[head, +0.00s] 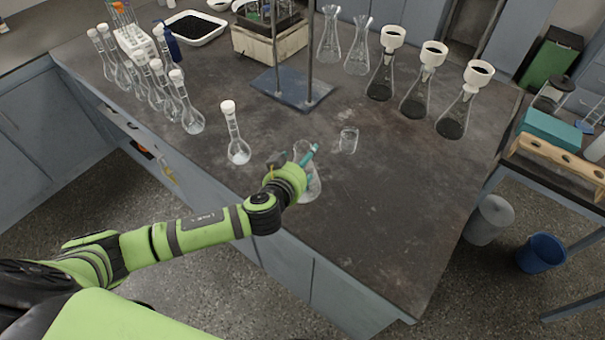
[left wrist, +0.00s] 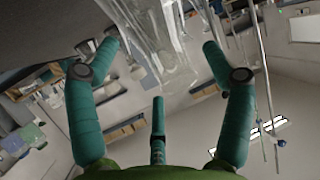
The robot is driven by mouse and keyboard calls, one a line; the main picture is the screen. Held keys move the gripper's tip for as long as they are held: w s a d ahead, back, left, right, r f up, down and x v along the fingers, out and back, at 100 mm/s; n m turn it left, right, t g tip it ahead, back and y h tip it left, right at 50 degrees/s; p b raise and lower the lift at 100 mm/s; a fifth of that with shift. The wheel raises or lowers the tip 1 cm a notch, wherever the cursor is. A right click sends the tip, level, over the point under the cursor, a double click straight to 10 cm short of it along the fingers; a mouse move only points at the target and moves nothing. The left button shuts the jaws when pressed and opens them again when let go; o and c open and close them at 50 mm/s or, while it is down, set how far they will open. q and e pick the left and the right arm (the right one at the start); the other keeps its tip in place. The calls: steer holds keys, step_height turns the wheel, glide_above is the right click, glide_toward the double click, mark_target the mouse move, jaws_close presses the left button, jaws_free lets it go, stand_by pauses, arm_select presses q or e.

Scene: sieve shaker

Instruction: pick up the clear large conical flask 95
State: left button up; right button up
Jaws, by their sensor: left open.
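A clear conical flask (head: 309,187) stands on the dark bench top near its front edge, partly hidden behind my left gripper (head: 305,166). In the left wrist view a clear glass vessel (left wrist: 163,35) shows beyond and between the teal fingers of the left gripper (left wrist: 161,46). The fingers are spread wide, with a visible gap on both sides of the glass, so the gripper is open and holds nothing. Two more clear conical flasks, one at the back (head: 329,38) and one beside it (head: 357,50), stand upright farther off. My right gripper is not in view.
A small clear beaker (head: 348,141) stands just right of the gripper. A white-stoppered volumetric flask (head: 238,150) stands to its left. Three funnel-topped flasks with dark contents, one here (head: 414,103), stand behind right. A blue stand base (head: 291,90) lies behind. The right front bench is clear.

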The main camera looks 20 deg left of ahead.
arm_select(q)
steer(key=shift+w+d+f, duration=0.1)
steer(key=shift+w+f, duration=0.25)
steer(key=shift+w, duration=0.3)
jaws_close()
